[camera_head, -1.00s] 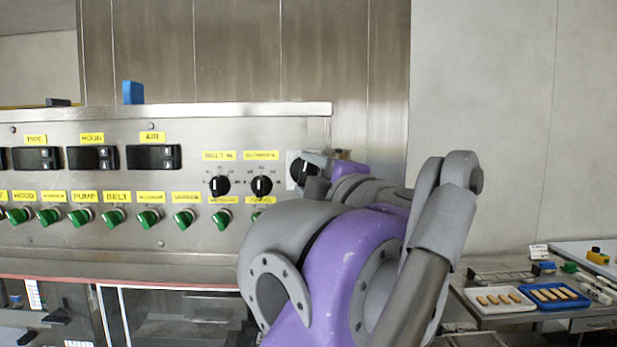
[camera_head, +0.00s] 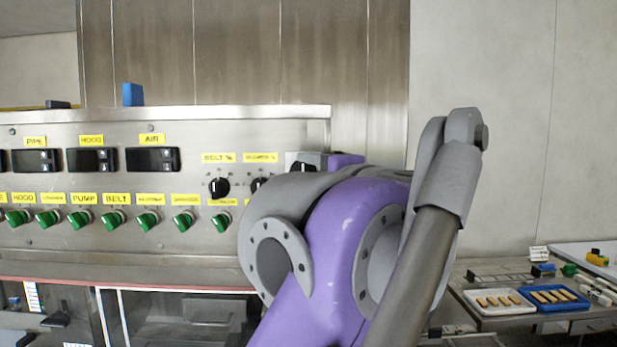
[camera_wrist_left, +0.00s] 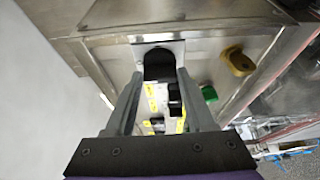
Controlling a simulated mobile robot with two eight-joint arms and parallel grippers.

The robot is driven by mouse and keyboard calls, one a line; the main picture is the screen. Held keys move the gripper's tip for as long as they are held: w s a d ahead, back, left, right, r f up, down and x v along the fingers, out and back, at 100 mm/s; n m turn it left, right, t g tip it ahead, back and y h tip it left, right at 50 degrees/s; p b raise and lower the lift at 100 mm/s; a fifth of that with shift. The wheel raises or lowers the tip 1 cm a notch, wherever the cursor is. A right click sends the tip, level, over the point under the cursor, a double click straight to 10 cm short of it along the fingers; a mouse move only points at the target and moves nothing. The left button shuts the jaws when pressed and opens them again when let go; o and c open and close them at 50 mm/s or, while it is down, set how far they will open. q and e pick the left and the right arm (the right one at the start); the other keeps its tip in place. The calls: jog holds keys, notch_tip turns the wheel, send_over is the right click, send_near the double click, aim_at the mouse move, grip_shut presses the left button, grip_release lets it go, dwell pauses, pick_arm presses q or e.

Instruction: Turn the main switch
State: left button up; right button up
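The main switch appears to be the black knob (camera_wrist_left: 158,62) on a pale plate in the left wrist view. In the head view, only part of that plate (camera_head: 292,160) shows at the panel's right end, mostly behind my purple and grey arm. My left gripper (camera_wrist_left: 159,76) is open, one finger on each side of the black knob. I cannot tell whether the fingers touch it. In the head view my arm hides most of this gripper. My right gripper is in neither view.
The steel control panel (camera_head: 100,240) carries green knobs (camera_head: 148,219), a black dial (camera_head: 219,187) and black displays (camera_head: 152,159). A yellowish knob (camera_wrist_left: 238,60) and green knob (camera_wrist_left: 209,93) show near the left gripper. A side table at right holds a white tray (camera_head: 475,308) and blue tray (camera_head: 548,306).

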pick_arm(q)
jog(key=o, duration=0.4)
jog(key=shift+c, duration=0.2)
jog(key=v, duration=1)
jog(key=shift+s+d+b, duration=0.15)
jog(key=shift+s+b, duration=0.2)
jog(key=shift+b, duration=0.1)
